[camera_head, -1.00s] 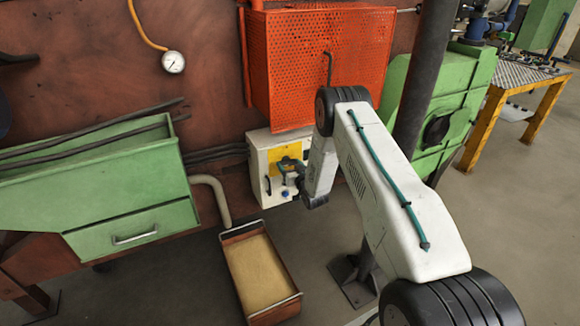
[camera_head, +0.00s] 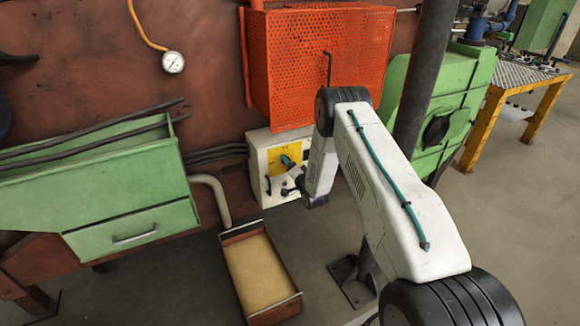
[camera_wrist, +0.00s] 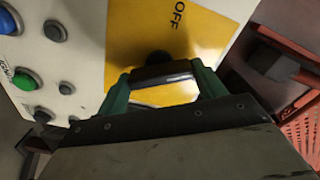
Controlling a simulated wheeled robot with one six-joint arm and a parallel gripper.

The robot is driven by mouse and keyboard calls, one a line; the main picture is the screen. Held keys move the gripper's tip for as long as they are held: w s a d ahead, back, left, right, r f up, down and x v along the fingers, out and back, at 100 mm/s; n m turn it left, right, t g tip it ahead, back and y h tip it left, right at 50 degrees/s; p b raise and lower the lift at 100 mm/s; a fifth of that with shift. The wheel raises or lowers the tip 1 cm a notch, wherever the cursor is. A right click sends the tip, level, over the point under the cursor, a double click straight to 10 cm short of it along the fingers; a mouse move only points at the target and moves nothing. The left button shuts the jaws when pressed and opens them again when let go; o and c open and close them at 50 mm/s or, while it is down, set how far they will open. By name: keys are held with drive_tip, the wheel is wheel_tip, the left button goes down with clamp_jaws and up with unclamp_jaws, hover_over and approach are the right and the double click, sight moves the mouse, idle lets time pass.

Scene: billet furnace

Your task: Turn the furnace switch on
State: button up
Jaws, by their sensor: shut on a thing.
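The furnace switch (camera_wrist: 158,58) is a dark handle on a yellow plate (camera_wrist: 120,35) marked OFF in the wrist view. My gripper (camera_wrist: 162,74) has its green fingers on either side of the handle and is shut on it. The wrist is rolled relative to the plate, so the OFF lettering appears turned on its side. In the head view, the yellow plate (camera_head: 297,150) is on the front of a white control box (camera_head: 259,160). My gripper (camera_head: 290,163) is at the plate there and hides the switch.
Green (camera_wrist: 24,80) and grey (camera_wrist: 56,31) buttons are beside the plate. A perforated orange guard (camera_head: 290,80) is just above the box. A shallow sand-coloured tray (camera_head: 262,275) is on the floor below. A dark post (camera_head: 420,80) stands right of my arm.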

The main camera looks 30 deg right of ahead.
drive_tip(key=m, duration=0.6)
drive_tip(key=shift+f, duration=0.1)
idle(0.5)
drive_tip(key=o, duration=1)
drive_tip(key=shift+s, duration=0.1)
drive_tip(key=s, duration=0.7)
drive_tip(key=shift+s, duration=0.3)
